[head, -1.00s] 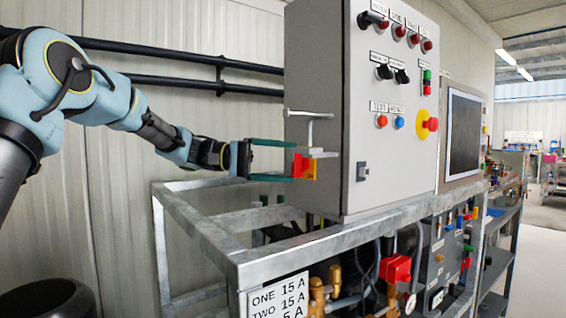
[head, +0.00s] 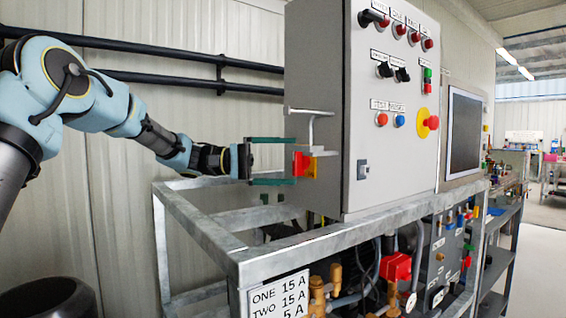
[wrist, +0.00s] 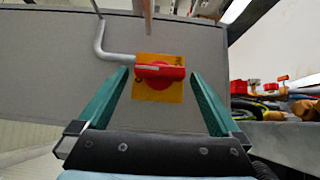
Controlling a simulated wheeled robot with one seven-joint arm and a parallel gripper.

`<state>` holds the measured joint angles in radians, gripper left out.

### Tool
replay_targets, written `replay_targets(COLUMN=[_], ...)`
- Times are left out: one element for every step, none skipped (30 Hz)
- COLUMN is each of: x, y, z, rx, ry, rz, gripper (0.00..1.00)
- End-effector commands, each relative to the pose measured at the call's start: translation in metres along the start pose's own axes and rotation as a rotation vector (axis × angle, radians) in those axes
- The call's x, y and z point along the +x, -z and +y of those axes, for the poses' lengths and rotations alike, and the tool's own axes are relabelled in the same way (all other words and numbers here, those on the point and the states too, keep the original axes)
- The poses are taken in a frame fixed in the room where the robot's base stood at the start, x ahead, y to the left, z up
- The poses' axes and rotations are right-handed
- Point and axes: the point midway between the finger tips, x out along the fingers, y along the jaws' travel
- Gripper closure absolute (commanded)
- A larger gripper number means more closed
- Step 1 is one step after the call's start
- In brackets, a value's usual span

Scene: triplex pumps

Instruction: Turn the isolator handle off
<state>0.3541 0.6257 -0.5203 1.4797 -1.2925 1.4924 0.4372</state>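The isolator handle (wrist: 160,72) is a red bar on a yellow square plate (wrist: 145,94), mounted on the side of the grey cabinet. In the wrist view it lies crosswise, roughly level, just beyond and between my fingertips. In the head view the red handle (head: 298,164) shows at the cabinet's left side, close to my gripper (head: 296,161). My gripper has two green fingers spread wide apart; it also shows in the wrist view (wrist: 158,72). It is open and holds nothing. I cannot tell whether a finger touches the plate.
A bent grey pipe or bracket (wrist: 102,40) sticks out beside the handle, near the left finger. The grey cabinet (head: 318,60) stands on a metal frame (head: 215,240). Black pipes (head: 190,82) run along the wall behind my arm.

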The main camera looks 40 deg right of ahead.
Motion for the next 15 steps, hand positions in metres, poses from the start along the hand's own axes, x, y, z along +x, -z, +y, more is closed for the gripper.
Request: replay_targets(x=[0.000, 0.000, 0.000, 0.000, 0.000, -0.001, -0.002, -0.004, -0.007, -0.011, -0.015, -0.021, -0.027, -0.033, -0.042], y=[0.000, 0.000, 0.000, 0.000, 0.000, 0.000, 0.000, 0.000, 0.001, 0.001, 0.001, 0.001, 0.001, 0.001, 0.001], z=[0.000, 0.000, 0.000, 0.000, 0.000, 0.000, 0.000, 0.000, -0.001, -0.001, -0.001, -0.002, -0.002, -0.002, -0.002], rx=[0.000, 0.001, 0.001, 0.001, 0.001, 0.001, 0.001, 0.001, 0.001, 0.001, 0.001, 0.002, 0.002, 0.003, 0.003], ry=[0.000, 0.000, 0.000, 0.001, 0.001, 0.001, 0.001, 0.001, 0.000, 0.000, 0.000, 0.001, 0.001, 0.001, 0.000], rz=[0.000, 0.000, 0.000, 0.000, 0.000, 0.000, 0.001, 0.001, 0.002, 0.003, 0.003, 0.003, 0.003, 0.005, 0.005], gripper=[0.00, 0.00, 0.00, 0.00, 0.00, 0.00, 0.00, 0.00, 0.00, 0.00, 0.00, 0.00, 0.00, 0.00, 0.00])
